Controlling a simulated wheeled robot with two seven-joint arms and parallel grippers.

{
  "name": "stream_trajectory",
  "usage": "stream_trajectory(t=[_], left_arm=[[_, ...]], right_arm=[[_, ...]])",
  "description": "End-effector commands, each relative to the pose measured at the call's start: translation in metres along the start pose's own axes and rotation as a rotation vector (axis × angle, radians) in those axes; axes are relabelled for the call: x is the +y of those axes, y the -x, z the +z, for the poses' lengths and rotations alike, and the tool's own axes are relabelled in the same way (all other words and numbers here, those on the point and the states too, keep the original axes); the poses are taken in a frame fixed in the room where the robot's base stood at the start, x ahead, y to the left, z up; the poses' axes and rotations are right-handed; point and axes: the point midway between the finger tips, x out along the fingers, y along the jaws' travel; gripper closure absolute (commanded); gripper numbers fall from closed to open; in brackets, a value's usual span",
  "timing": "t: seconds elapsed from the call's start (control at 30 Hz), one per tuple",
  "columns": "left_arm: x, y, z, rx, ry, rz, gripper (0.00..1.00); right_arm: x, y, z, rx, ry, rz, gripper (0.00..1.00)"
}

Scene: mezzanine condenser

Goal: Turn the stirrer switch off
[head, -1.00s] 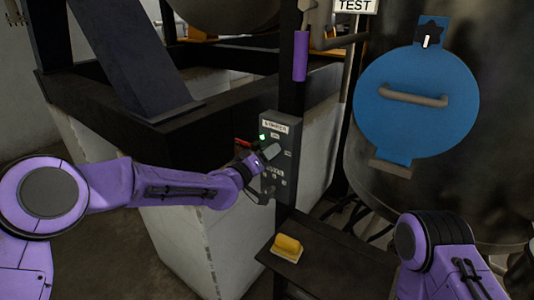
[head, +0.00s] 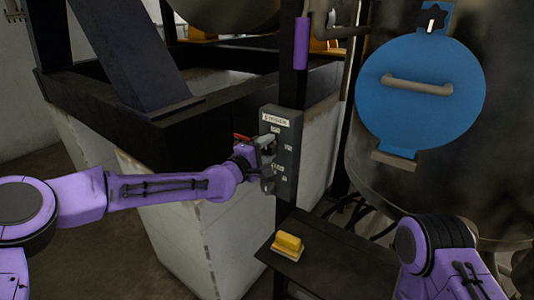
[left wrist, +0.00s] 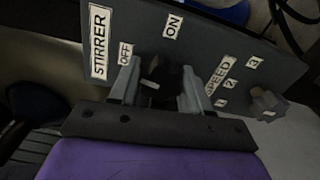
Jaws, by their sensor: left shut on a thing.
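The stirrer panel (head: 286,150) is a grey box on a dark post in the head view. In the left wrist view the panel (left wrist: 225,55) carries STIRRER, OFF, ON and SPEED labels. The dark stirrer switch (left wrist: 168,78) sits below the OFF and ON labels, between the fingers of my left gripper (left wrist: 160,90). The gripper is shut on it. A pale mark shows near its left side, but I cannot tell its setting. In the head view my left gripper (head: 264,150) is at the panel and hides part of its face. My right gripper is out of view.
A speed knob (left wrist: 266,104) is at the right of the panel. A yellow block (head: 288,245) lies on a dark shelf (head: 315,268) below. A blue round hatch (head: 420,105) with a handle is at right. A dark frame (head: 190,120) stands behind my left arm.

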Motion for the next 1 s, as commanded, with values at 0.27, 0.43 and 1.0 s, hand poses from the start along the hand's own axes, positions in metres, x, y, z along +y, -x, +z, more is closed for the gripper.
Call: stream_trajectory(t=[0.27, 0.43, 1.0], left_arm=[[-0.0025, 0.0002, -0.0007, 0.001, 0.126, -0.002, 0.83], [-0.0016, 0.0001, -0.0002, 0.001, 0.161, -0.002, 0.83], [-0.0014, 0.0000, 0.0000, 0.001, 0.174, -0.002, 0.27]], right_arm=[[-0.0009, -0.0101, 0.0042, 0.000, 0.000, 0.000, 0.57], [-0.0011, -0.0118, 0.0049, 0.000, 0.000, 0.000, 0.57], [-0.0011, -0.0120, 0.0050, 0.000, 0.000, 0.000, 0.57]])
